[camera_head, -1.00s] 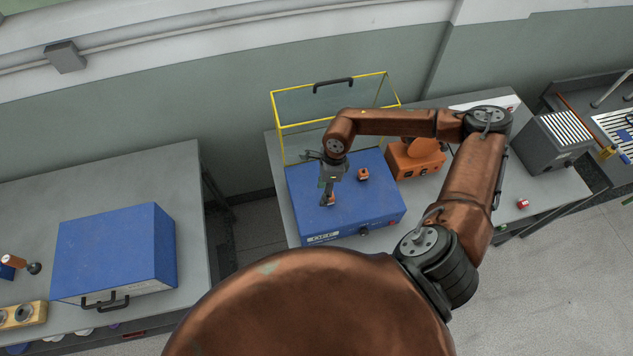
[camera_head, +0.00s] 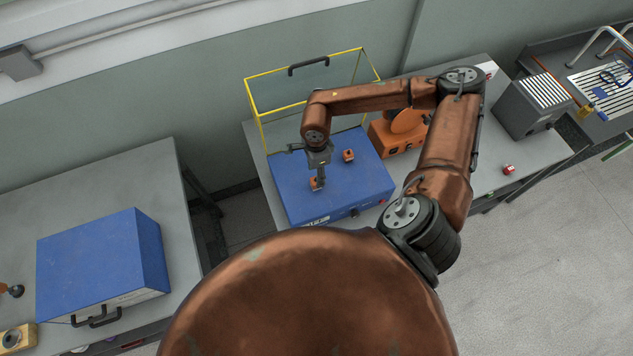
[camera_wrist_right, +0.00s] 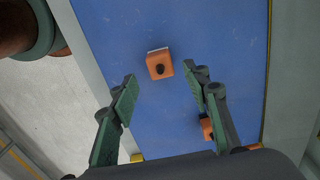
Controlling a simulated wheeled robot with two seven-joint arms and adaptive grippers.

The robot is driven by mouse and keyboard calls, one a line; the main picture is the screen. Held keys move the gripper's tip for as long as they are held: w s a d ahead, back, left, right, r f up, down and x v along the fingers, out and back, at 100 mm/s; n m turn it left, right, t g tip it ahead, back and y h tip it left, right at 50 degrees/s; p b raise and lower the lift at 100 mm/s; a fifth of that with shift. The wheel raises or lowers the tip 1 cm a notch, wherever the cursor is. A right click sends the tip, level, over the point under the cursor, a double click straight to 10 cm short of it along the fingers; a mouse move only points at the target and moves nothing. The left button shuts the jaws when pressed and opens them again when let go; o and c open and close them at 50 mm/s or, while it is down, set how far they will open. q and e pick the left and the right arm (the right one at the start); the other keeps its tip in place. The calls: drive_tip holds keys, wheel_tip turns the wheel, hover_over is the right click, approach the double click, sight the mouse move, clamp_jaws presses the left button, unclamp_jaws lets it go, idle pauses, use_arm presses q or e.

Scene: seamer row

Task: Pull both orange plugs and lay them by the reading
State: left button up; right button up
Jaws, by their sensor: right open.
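Two orange plugs stand on top of the blue box on the bench. The near plug (camera_head: 313,184) is at my right gripper (camera_head: 318,180), which partly covers it. The far plug (camera_head: 348,155) stands behind it to the right. In the right wrist view, my right gripper (camera_wrist_right: 161,95) is open and empty, its two green-padded fingers apart. One orange plug (camera_wrist_right: 160,66) with a dark centre lies between and just beyond the fingertips. Another orange plug (camera_wrist_right: 205,128) shows partly behind the right finger. My left gripper is not in view. I cannot make out a reading.
A yellow-framed clear guard (camera_head: 316,90) with a black handle stands behind the blue box (camera_head: 352,197). An orange device (camera_head: 392,138) stands close on its right, then a grey vented box (camera_head: 531,106). A small red item (camera_head: 508,169) lies at the bench's front edge.

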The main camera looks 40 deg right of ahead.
wheel_tip(320, 180, down, 6)
drive_tip(key=b, duration=0.4)
drive_tip(key=shift+f, duration=0.25)
use_arm(q)
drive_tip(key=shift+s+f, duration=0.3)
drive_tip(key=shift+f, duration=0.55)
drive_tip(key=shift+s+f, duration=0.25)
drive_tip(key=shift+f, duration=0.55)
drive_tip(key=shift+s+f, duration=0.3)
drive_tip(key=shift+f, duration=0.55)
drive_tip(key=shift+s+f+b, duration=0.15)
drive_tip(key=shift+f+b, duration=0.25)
drive_tip(key=shift+b, duration=0.2)
use_arm(e)
drive_tip(key=shift+c, duration=0.2)
clamp_jaws()
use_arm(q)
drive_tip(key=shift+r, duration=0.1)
use_arm(e)
drive_tip(key=shift+r, duration=0.15)
